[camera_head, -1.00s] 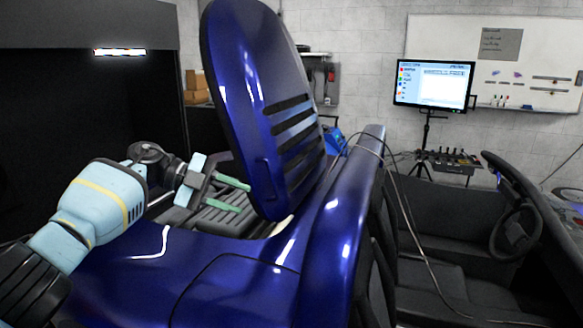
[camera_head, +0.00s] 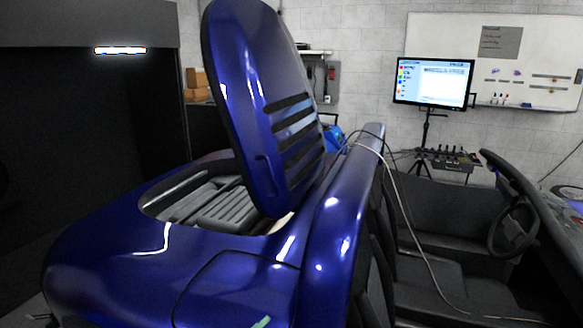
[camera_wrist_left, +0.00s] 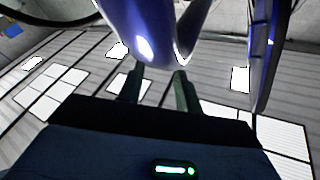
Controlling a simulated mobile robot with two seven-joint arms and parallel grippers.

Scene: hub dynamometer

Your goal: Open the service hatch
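The service hatch (camera_head: 262,110), a glossy blue lid with dark slots, stands raised and steeply tilted over the engine opening (camera_head: 150,207) in the blue car body. Ribbed dark parts (camera_head: 222,205) show in the opening. A green fingertip (camera_head: 262,322) shows at the bottom edge of the head view, apart from the hatch; the rest of that gripper is out of frame. In the left wrist view my left gripper (camera_wrist_left: 158,85) has its two dark green fingers apart, with a glossy blue surface (camera_wrist_left: 145,25) just beyond them. I cannot tell whether they touch it.
A cable (camera_head: 405,200) runs over the car body into the cabin with its steering wheel (camera_head: 513,228). A monitor (camera_head: 433,83) on a stand and a whiteboard (camera_head: 500,60) are at the back right. The space above the rear body left of the hatch is clear.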

